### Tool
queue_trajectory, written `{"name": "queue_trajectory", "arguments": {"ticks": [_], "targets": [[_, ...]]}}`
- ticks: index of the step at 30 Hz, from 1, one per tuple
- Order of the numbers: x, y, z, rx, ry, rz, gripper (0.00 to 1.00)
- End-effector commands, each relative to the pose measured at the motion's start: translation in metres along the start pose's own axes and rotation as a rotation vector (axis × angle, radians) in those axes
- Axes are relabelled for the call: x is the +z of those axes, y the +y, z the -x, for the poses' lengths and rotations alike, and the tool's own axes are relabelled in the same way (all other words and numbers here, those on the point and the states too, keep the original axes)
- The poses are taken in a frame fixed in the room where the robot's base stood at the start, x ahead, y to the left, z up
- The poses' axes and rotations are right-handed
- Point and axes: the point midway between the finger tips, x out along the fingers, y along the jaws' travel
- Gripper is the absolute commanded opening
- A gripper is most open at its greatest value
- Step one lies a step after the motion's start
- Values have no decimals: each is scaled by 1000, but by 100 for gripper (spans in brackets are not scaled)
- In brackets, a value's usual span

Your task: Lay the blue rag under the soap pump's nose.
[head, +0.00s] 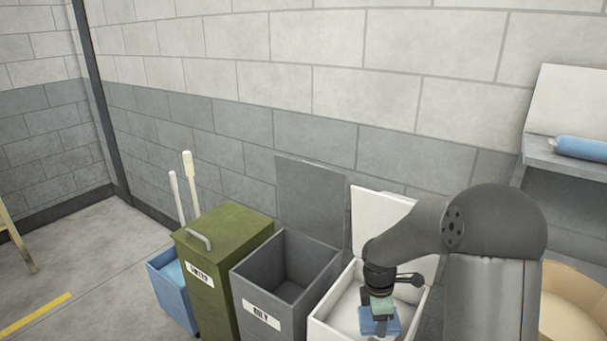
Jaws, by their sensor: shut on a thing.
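My gripper (381,304) points down over the open white bin (343,299) at the bottom of the head view. It is shut on a flat blue cloth, the blue rag (391,325), with a greenish patch between the fingers. The rag is above or just inside the bin mouth; I cannot tell whether it touches the bin. I see no soap pump in this view.
A blue roll (580,148) lies on a grey shelf at right. A tan round container (572,300) is below.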

Motion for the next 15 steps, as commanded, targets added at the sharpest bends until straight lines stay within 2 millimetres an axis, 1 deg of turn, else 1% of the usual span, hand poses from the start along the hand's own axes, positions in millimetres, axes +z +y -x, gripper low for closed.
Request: {"name": "queue_trajectory", "arguments": {"ticks": [1, 9, 12, 15], "targets": [[3, 2, 0, -16, 1, -134, 37], [19, 9, 5, -110, 2, -899, 37], [23, 11, 6, -139, 3, -1136, 37], [26, 12, 8, -161, 2, -1318, 37]]}}
